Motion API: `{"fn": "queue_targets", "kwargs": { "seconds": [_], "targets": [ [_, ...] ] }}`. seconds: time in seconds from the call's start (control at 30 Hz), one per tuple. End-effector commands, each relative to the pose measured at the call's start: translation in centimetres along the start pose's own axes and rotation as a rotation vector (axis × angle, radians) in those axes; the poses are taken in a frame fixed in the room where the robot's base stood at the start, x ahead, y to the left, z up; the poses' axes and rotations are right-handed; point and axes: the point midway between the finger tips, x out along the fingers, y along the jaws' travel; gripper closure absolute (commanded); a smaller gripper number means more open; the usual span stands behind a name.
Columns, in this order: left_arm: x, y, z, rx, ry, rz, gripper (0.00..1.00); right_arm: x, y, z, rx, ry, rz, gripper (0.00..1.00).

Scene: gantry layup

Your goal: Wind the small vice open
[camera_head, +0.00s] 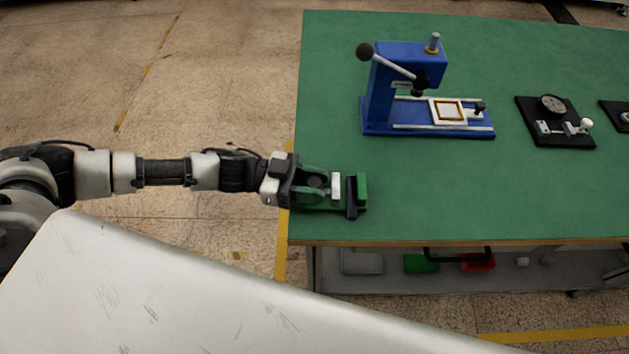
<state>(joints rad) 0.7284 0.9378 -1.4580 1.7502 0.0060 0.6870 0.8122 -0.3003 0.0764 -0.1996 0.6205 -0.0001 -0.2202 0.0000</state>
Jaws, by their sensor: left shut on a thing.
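The small green vice (361,188) sits at the left edge of the green-topped bench. A pale upright block, seemingly a jaw face (336,187), stands left of its green end jaw, with a narrow gap between them. A black part (352,207) shows at the vice's front. My left gripper (316,183) reaches in from the left and is shut on a dark round part at the vice's left end, seemingly its handle. The fingers hide most of that part. My right gripper is not in view.
A blue lever press (378,95) stands farther back on the bench (450,200). A black plate with a dial and clamp (555,125) lies to the right, with another dark plate at the right edge. The bench middle is clear. A lower shelf (380,285) holds small items.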

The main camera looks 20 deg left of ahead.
Motion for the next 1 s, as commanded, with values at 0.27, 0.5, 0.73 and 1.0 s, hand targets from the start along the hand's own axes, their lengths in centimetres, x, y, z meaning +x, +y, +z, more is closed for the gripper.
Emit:
{"fn": "queue_targets", "kwargs": {
  "seconds": [0.27,0.5,0.73,1.0],
  "targets": [
    [0.1,0.2,-0.3,-0.007,0.003,-0.179,0.9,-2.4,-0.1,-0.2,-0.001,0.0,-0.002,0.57],
    [0.1,0.1,-0.2,-0.003,0.003,-0.299,0.9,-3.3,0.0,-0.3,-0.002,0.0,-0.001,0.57],
    [0.0,-0.1,-0.1,0.001,0.0,-0.324,0.9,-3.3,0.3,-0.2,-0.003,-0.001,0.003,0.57],
    [0.0,-0.1,-0.1,0.001,0.0,-0.323,0.54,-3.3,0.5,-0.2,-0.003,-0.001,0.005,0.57]
  ]
}}
